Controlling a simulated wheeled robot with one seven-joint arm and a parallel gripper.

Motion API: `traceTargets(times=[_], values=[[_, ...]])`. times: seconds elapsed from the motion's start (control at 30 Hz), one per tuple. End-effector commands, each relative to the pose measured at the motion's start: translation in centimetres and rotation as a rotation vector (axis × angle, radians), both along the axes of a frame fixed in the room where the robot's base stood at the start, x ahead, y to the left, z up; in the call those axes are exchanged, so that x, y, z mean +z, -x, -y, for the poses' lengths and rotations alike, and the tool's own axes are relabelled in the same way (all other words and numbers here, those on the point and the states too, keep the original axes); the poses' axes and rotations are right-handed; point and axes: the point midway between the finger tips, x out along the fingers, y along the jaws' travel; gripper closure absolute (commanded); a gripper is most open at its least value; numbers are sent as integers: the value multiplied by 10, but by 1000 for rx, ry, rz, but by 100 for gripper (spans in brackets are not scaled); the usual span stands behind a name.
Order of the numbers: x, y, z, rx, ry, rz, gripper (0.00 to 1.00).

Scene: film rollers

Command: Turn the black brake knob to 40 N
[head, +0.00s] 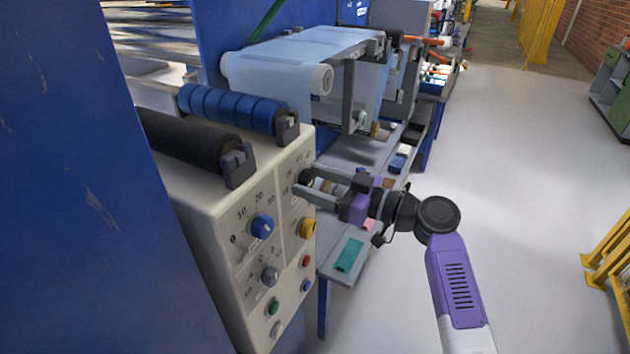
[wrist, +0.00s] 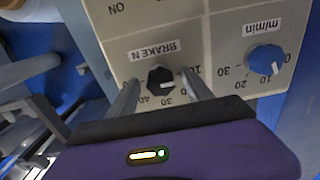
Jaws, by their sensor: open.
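The black brake knob (wrist: 160,78) sits on the cream control panel (wrist: 205,35) under a label reading BRAKE N, which shows upside down in the wrist view. Its pale pointer mark faces right in that view, off the 40 at its lower left; the exact value is too small to read. My gripper (wrist: 158,84) is open, one finger on each side of the knob, with no clear contact. In the head view my gripper (head: 307,181) reaches the panel from the right, and the dark knob (head: 305,176) shows partly between its fingers.
A blue m/min knob (wrist: 265,60) is beside it; in the head view this blue knob (head: 261,227) is lower left. A yellow knob (head: 307,229), a grey knob (head: 269,275) and several small buttons sit below. Blue and black rollers lie above the panel. Open floor is right.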

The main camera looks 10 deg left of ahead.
Motion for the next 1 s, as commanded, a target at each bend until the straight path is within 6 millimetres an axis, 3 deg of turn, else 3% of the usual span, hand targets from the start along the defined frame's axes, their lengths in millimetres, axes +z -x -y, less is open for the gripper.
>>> traceTargets(times=[0.13, 0.43, 0.77, 1.0], values=[[0, 0, 0, 0, 0, 0, 41], [0, 0, 0, 0, 1, 0, 100], [-1, 0, 0, 0, -13, -40, 100], [-2, 1, 0, 2, -63, -173, 100]])
